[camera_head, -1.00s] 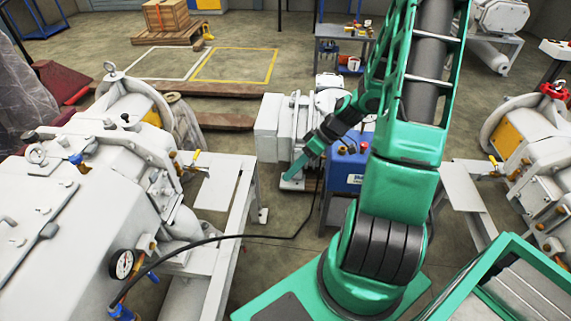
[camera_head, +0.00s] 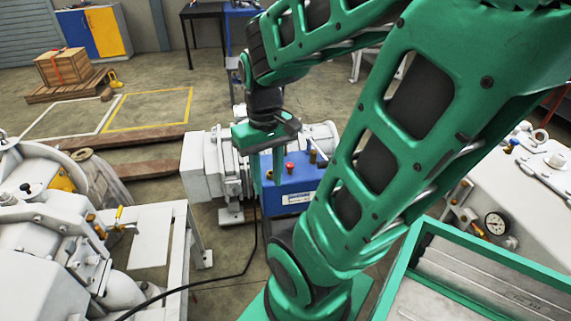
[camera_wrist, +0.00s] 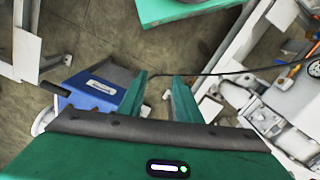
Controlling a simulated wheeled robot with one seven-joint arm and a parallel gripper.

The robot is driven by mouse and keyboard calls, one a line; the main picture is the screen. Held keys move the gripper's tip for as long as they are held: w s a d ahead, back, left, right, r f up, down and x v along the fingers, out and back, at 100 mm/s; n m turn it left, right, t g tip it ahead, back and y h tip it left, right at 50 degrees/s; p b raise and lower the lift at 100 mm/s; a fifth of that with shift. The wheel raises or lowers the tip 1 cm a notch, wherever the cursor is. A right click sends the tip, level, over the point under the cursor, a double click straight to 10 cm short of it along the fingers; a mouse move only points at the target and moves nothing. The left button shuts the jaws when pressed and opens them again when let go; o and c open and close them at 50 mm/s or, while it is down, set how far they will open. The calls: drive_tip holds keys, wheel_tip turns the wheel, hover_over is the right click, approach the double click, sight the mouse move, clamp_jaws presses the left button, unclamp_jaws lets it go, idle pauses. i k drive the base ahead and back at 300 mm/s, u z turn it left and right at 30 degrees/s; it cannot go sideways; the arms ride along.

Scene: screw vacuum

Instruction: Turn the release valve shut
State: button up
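A small valve with a yellow handle (camera_head: 119,214) and brass fittings stands on the white machine (camera_head: 45,225) at the left of the head view. I cannot tell whether it is the release valve or how far it is turned. My gripper (camera_head: 268,180) hangs fingers-down beside the blue box, well to the right of that valve. In the wrist view my gripper (camera_wrist: 160,88) has its two green fingers apart with nothing between them. An orange-yellow part (camera_wrist: 311,48) and a gauge (camera_wrist: 314,68) show at that view's right edge, away from the fingers.
A blue box (camera_head: 290,195) with a red knob stands behind my arm. A black hose (camera_head: 215,283) runs across the floor and also shows in the wrist view (camera_wrist: 240,72). Another machine with a gauge (camera_head: 497,223) is at right. A wooden crate (camera_head: 72,66) sits far back left.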

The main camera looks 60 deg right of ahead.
sight(289, 166)
drive_tip(key=z, duration=1)
drive_tip(key=i, duration=0.35)
drive_tip(key=u, duration=0.15)
